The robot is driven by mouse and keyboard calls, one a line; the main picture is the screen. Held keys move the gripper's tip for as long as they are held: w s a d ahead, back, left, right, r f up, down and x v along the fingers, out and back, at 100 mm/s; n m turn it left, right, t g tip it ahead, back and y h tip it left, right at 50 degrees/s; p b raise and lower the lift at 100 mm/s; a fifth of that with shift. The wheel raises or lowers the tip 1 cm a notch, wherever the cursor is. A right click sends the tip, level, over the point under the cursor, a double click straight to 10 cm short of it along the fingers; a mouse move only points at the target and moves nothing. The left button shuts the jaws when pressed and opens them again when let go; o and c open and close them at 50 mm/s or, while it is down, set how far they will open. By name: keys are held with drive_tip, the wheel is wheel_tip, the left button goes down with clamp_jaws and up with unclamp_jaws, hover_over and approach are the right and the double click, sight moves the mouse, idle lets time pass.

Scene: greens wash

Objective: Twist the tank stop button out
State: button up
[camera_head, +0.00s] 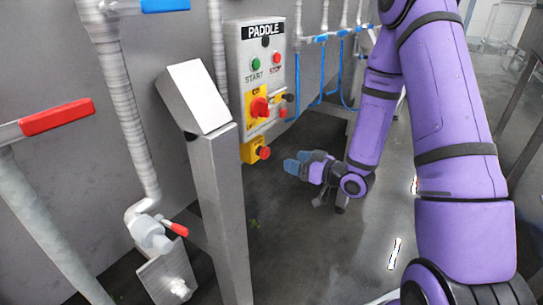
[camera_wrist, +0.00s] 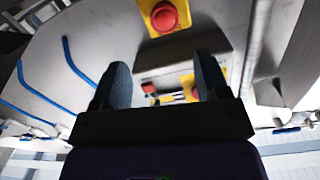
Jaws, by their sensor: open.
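The tank stop button is a red mushroom button (camera_head: 264,153) on a small yellow box (camera_head: 248,152), below the paddle panel in the head view. In the wrist view the red button (camera_wrist: 165,17) on its yellow box (camera_wrist: 149,7) shows at the top, beyond the fingertips. My gripper (camera_head: 298,164) is open and empty, to the right of the button and slightly lower in the head view, with a gap between them. In the wrist view my two dark fingers (camera_wrist: 163,72) stand apart, with nothing between them.
The PADDLE panel (camera_head: 249,56) has a green start button (camera_head: 256,64), a red stop button (camera_head: 277,58) and a red rotary switch (camera_head: 259,107) on yellow. A slanted steel post (camera_head: 216,190) stands left of the button. Blue hoses (camera_head: 323,92) hang behind. Red-handled valves (camera_head: 57,117) are at left.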

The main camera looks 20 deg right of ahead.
sight(268, 154)
drive_tip(key=shift+m+t+y, duration=0.3)
drive_tip(key=shift+y, duration=0.1)
drive_tip(key=x, duration=1)
drive_tip(key=shift+s+a+f, duration=0.1)
drive_tip(key=shift+a+f, duration=0.1)
drive_tip(key=shift+f, duration=0.15)
drive_tip(key=c, duration=0.9)
